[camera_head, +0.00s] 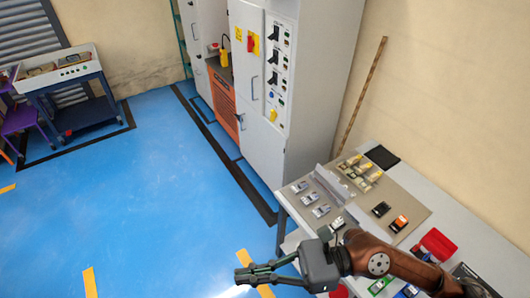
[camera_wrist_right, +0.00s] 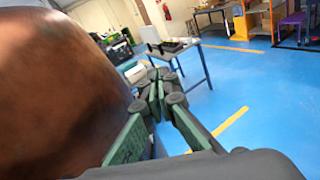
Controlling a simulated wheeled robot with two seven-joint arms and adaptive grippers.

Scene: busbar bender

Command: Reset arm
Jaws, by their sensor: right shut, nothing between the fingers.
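My right arm comes in from the lower right in the head view, with a brown link bent over the front part of the workbench (camera_head: 468,222). My right gripper (camera_head: 244,275) points left, past the bench's left end and above the blue floor. It is shut and holds nothing. In the right wrist view its dark green and grey fingers (camera_wrist_right: 158,92) show, with my brown arm link filling the left side. My left gripper and left arm are not in view.
The bench carries several small switches and breakers (camera_head: 321,211), a red item (camera_head: 437,243) and a black pad (camera_head: 382,157). A grey cabinet (camera_head: 262,150) stands behind it. A cart (camera_head: 72,76) stands far left. The blue floor (camera_head: 150,190) is clear.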

